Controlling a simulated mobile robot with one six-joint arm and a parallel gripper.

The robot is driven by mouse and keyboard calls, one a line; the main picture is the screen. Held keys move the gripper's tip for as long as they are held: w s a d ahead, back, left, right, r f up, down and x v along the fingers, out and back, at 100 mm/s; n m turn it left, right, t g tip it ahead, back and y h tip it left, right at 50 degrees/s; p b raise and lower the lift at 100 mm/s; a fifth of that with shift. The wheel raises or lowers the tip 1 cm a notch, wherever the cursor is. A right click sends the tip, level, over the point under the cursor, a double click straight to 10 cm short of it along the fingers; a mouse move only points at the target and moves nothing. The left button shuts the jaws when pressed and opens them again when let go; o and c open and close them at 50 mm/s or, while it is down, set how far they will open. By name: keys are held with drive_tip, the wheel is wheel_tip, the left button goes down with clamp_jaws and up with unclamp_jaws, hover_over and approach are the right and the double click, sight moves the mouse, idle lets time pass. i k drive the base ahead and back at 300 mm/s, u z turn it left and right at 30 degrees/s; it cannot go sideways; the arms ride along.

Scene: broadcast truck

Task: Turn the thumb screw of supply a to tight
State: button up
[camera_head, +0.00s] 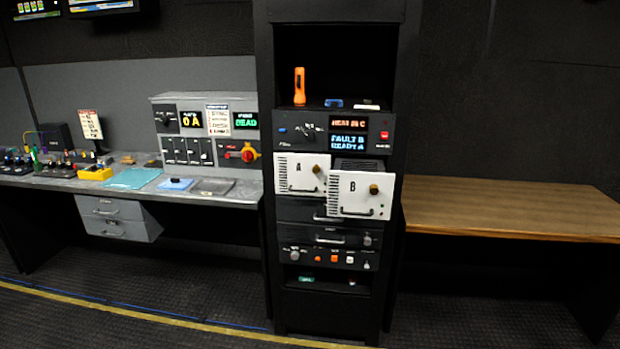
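Supply A (290,178) is a white module with a black letter A and vent slots, seated in the black rack at mid height. Its thumb screw (316,169) is a small brass-coloured knob at the upper right of its face, with a handle below it. I cannot tell from here how tight the screw is. Supply B (348,200), a similar white module, stands to the right and sticks out further than supply A. The display (348,139) above reads "FAULT B" and "READY A". My gripper is not in view.
An orange flashlight (299,86) stands on the rack's upper shelf. Right is a bare wooden table (510,205). The floor before the rack looks clear, with a yellow line (180,322).

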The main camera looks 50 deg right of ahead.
sight(293, 174)
drive_tip(key=z, duration=0.1)
drive_tip(key=i, duration=1)
drive_tip(key=u, duration=0.05)
